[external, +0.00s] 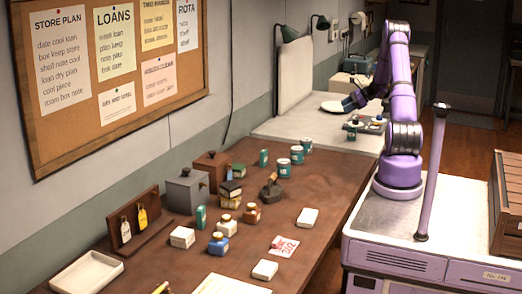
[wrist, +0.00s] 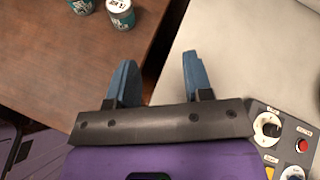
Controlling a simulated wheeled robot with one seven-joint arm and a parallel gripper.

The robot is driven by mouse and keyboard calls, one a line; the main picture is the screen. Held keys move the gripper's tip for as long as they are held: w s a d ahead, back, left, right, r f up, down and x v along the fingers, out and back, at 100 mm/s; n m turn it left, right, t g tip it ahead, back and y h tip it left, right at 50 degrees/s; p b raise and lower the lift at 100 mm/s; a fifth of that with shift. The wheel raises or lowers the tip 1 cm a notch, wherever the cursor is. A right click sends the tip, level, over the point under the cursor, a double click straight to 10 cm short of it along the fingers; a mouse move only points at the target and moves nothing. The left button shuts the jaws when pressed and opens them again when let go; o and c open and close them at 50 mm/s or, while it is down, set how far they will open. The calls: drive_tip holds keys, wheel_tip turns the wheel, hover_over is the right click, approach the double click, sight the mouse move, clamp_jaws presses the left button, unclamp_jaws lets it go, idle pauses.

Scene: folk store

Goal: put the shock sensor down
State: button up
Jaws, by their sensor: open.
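My gripper (external: 349,104) is over the pale bench at the far end of the wooden table in the external view. In the wrist view my gripper (wrist: 158,62) has its two blue fingers apart, with nothing between them. The seam between brown wood and pale bench top passes beneath the fingers. I cannot make out for certain which thing is the shock sensor; none is in my gripper.
Teal tins (external: 297,154) stand on the wooden table (external: 330,185); one also shows in the wrist view (wrist: 120,14). A control panel (wrist: 290,125) with knobs and a red button lies right of my fingers. Boxes and jars crowd the table's middle. Bare bench (wrist: 250,55) lies beyond the panel.

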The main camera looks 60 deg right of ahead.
drive_tip(key=w+a+r+n+g, duration=0.1)
drive_tip(key=w+a+r+n, duration=0.1)
drive_tip(key=a+r, duration=0.3)
drive_tip(key=w+a+r+n+g+y, duration=0.1)
drive_tip(key=w+a+r+n+g, duration=0.15)
drive_tip(key=a, duration=0.45)
drive_tip(key=w+a+r+n, duration=0.2)
drive_tip(key=a+r+n, duration=0.15)
drive_tip(key=a, duration=0.25)
drive_tip(key=a+r+n+g, duration=0.1)
drive_tip(key=a+r+n, duration=0.25)
drive_tip(key=a, duration=0.45)
drive_tip(key=a+r+n+g, duration=0.2)
drive_tip(key=a+r, duration=0.2)
drive_tip(key=a, duration=0.3)
drive_tip(key=s+a+r+n+h, duration=0.4)
drive_tip(key=s+a+n, duration=0.5)
drive_tip(key=a, duration=0.6)
drive_tip(key=s+a+n, duration=0.3)
drive_tip(key=s, duration=0.3)
drive_tip(key=s+a+r+n, duration=0.1)
drive_tip(key=s+a+n, duration=0.1)
drive_tip(key=s, duration=0.4)
drive_tip(key=shift+s+a+r+n+t+h, duration=0.25)
drive_tip(key=shift+a+n+t+h, duration=0.15)
drive_tip(key=shift+n, duration=0.35)
drive_tip(key=o, duration=0.6)
drive_tip(key=shift+w, duration=0.1)
